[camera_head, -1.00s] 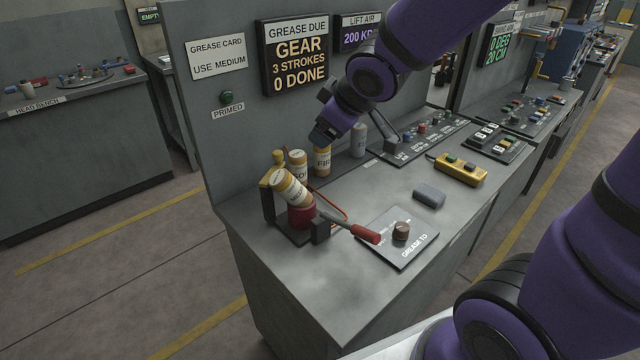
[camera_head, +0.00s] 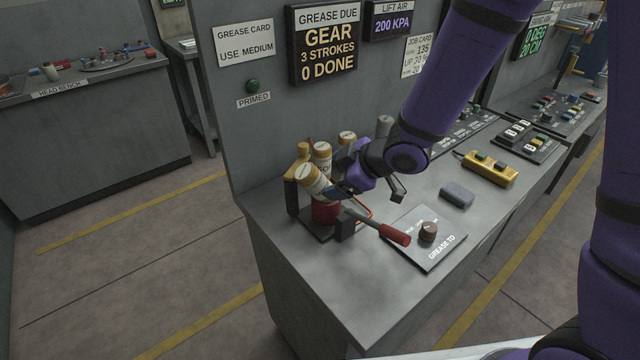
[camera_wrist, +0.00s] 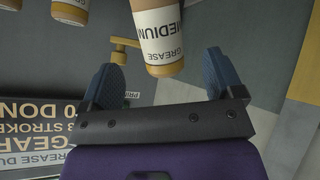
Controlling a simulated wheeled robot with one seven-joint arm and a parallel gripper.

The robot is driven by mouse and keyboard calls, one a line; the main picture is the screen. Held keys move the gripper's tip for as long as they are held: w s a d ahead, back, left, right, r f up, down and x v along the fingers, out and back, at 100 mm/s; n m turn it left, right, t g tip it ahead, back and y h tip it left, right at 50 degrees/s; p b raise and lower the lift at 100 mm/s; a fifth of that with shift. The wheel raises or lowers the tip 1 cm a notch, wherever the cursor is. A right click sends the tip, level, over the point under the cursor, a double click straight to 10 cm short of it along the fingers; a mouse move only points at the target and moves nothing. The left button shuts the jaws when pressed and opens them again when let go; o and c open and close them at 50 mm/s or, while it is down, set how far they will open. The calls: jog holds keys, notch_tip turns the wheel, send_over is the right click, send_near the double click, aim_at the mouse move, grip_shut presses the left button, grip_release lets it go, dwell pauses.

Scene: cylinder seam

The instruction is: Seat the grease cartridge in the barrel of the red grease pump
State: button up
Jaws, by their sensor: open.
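The grease cartridge (camera_head: 311,180), cream with orange bands, leans to the left over the red barrel of the grease pump (camera_head: 325,213). Its lower end meets the barrel top, but how far it is inside is hidden. My gripper (camera_head: 343,188) is open beside the cartridge's right side. In the wrist view the cartridge (camera_wrist: 162,32) reads MEDIUM and GREASE. Its end lies ahead of and between the spread blue fingers of my gripper (camera_wrist: 162,72), with gaps visible at both sides. The pump's red-handled lever (camera_head: 394,234) points to the right.
Other cartridges (camera_head: 322,154) stand close behind, towards the wall panel. The front of the bench is clear.

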aim_at(323, 179)
jog(key=shift+x, duration=3.75)
jog(key=shift+r, duration=0.1)
jog(key=shift+c, duration=0.5)
jog(key=c, duration=1.2)
jog(key=shift+r, duration=0.1)
